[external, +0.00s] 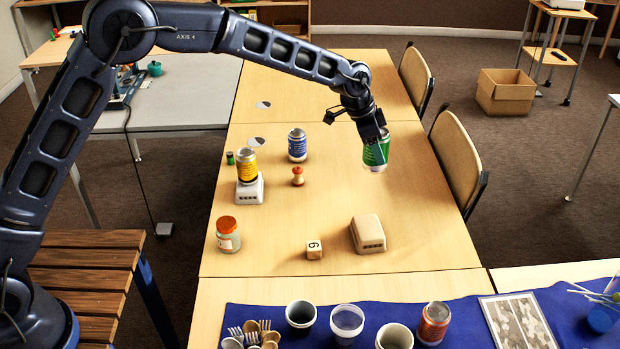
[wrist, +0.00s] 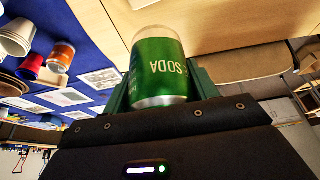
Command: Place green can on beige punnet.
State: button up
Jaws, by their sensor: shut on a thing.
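My gripper (external: 375,140) is shut on the green can (external: 376,154) and holds it in the air above the right side of the table. The beige punnet (external: 368,232) sits upside down on the table, below and nearer the camera than the can. The can is clear of it. A white punnet (external: 249,190) stands at the left with a yellow can (external: 247,166) on top.
Cups line a blue cloth (external: 270,318) in front. Chairs (external: 460,160) flank the right edge.

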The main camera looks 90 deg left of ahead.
jog(key=shift+w+d+f, duration=0.1)
jog(key=shift+w+d, duration=0.05)
jog(key=shift+d, duration=0.25)
notch_tip(320, 180, down, 20)
jog(key=shift+r, duration=0.1)
dwell(0.4)
jog(key=o, duration=0.9)
jog(key=shift+o, duration=0.2)
